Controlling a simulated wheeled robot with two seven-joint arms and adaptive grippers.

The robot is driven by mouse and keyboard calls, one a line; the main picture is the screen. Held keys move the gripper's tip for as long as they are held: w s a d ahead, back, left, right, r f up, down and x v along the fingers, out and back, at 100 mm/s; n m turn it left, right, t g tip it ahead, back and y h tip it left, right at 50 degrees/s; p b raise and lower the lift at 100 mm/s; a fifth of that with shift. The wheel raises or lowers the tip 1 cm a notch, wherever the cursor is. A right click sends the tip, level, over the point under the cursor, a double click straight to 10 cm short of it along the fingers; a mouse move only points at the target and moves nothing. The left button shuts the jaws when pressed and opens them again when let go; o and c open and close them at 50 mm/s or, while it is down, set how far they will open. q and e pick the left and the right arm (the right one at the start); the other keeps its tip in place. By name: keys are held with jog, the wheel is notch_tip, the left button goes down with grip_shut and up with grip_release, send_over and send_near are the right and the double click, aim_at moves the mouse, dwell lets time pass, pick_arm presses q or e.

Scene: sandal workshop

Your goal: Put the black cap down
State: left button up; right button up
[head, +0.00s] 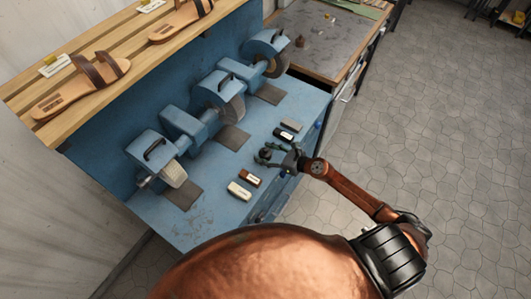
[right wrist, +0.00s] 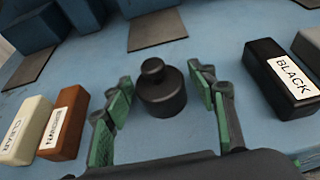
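The black cap (right wrist: 162,97) is a dark round piece with a narrower knob on top. In the right wrist view it sits upright on the blue bench, between the fingers of my right gripper (right wrist: 160,78). The green-padded fingers are open, with a gap on each side of the cap. In the head view my right gripper (head: 265,154) reaches over the bench near its front edge, and the cap is small and dark there. My left gripper is not in view.
A black block labelled BLACK (right wrist: 283,80) stands right of the gripper. A brown block (right wrist: 64,123) and a cream block labelled CLEAR (right wrist: 24,131) stand left. Blue grinding machines (head: 183,130) line the bench's back. Sandals (head: 82,85) lie on the wooden shelf above.

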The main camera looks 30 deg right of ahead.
jog(key=c, duration=0.9)
jog(key=shift+c, duration=0.2)
jog(key=shift+r, duration=0.15)
